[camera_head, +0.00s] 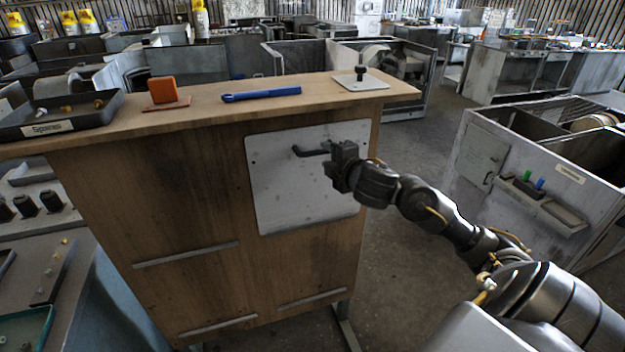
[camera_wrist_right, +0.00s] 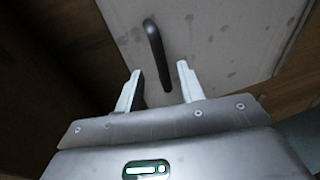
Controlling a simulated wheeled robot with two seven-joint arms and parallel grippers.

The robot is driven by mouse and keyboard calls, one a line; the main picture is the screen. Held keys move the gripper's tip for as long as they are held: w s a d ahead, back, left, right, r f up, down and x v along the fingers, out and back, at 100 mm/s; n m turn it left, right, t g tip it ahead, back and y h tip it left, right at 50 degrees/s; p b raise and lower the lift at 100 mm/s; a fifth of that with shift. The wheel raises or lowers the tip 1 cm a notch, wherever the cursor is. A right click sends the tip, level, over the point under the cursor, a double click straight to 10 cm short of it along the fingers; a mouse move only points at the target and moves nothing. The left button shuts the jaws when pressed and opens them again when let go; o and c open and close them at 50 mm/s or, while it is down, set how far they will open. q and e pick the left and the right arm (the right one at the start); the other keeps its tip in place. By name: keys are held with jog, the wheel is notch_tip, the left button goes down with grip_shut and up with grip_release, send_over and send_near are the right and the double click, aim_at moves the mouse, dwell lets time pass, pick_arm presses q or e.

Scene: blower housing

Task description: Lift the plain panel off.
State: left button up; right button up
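The plain panel (camera_head: 290,195) is a flat grey-white plate on the front of the wooden housing. It also fills the top of the right wrist view (camera_wrist_right: 225,45). A black bar handle (camera_head: 308,152) sticks out from its upper part. My right gripper (camera_head: 334,163) is at the handle's right end in the head view. In the right wrist view its two fingers (camera_wrist_right: 159,88) are apart, and the handle (camera_wrist_right: 156,50) runs down towards the gap between them. I cannot tell whether either finger touches it. My left gripper is out of view.
On the housing top (camera_head: 215,108) are a black tray (camera_head: 60,115) with small parts, an orange block (camera_head: 162,90), a blue tool (camera_head: 261,94) and a small plate with a black knob (camera_head: 360,81). A grey cabinet (camera_head: 540,165) stands right. Floor shows between.

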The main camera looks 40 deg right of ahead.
aim_at(322, 152)
jog(key=x, duration=0.5)
jog(key=shift+f, duration=0.15)
jog(key=shift+c, duration=0.5)
grip_shut()
